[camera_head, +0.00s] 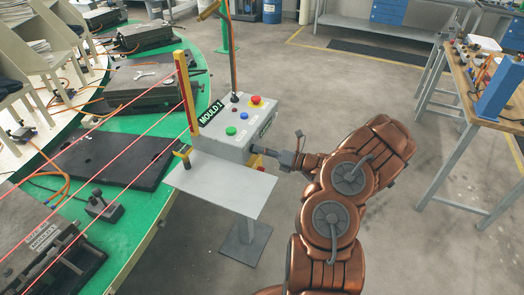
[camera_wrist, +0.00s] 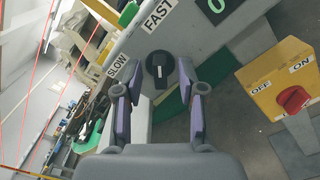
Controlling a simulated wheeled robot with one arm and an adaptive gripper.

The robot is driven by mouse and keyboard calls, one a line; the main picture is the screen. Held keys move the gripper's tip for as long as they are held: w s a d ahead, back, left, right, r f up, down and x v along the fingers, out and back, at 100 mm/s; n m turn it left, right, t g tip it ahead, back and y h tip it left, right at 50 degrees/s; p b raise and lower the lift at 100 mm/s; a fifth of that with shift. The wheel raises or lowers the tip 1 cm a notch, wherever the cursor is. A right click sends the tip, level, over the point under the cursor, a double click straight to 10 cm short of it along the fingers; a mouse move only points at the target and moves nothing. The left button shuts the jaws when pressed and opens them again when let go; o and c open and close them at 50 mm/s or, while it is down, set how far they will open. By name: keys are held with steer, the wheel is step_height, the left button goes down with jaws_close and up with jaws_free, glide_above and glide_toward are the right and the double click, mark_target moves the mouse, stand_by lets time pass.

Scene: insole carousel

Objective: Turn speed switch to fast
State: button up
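The speed switch (camera_wrist: 159,68) is a black round knob with a white mark, on the grey face of the control box (camera_head: 235,145). The SLOW label (camera_wrist: 118,65) is to its left and the FAST label (camera_wrist: 159,14) is above it in the wrist view. The white mark runs roughly up and down there; I cannot tell which label it points to. My gripper (camera_wrist: 158,78) is open, with one finger on each side of the knob and visible gaps. In the head view my gripper (camera_head: 277,157) is at the box's right side, and the switch is hidden.
A yellow box (camera_wrist: 284,85) with a red OFF/ON knob (camera_wrist: 293,99) is to the right in the wrist view. The control box top has a red button (camera_head: 256,100). A grey shelf (camera_head: 225,185) is in front.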

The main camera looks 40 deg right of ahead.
steer(key=v, duration=1.2)
stand_by(0.3)
steer(key=a+r+n+g+y, duration=0.25)
steer(key=a+r+n, duration=0.2)
steer(key=a, duration=0.35)
steer(key=a+r+n+g+y, duration=0.1)
steer(key=a+r+n+g, duration=0.25)
steer(key=a+n, duration=0.3)
steer(key=a+r+n+g+y, duration=0.2)
steer(key=a+r+n+g, duration=0.15)
steer(key=a, duration=0.55)
steer(key=s+a+r+n+g+h, duration=0.35)
steer(key=s+a+n+g, duration=0.35)
steer(key=s+a+n, duration=0.3)
steer(key=s+d+n+h, duration=0.2)
steer(key=s+n+h, duration=0.9)
steer(key=s+n, duration=0.3)
steer(key=s, duration=0.3)
steer(key=shift+d+r+g, duration=0.25)
steer(key=shift+g, duration=0.1)
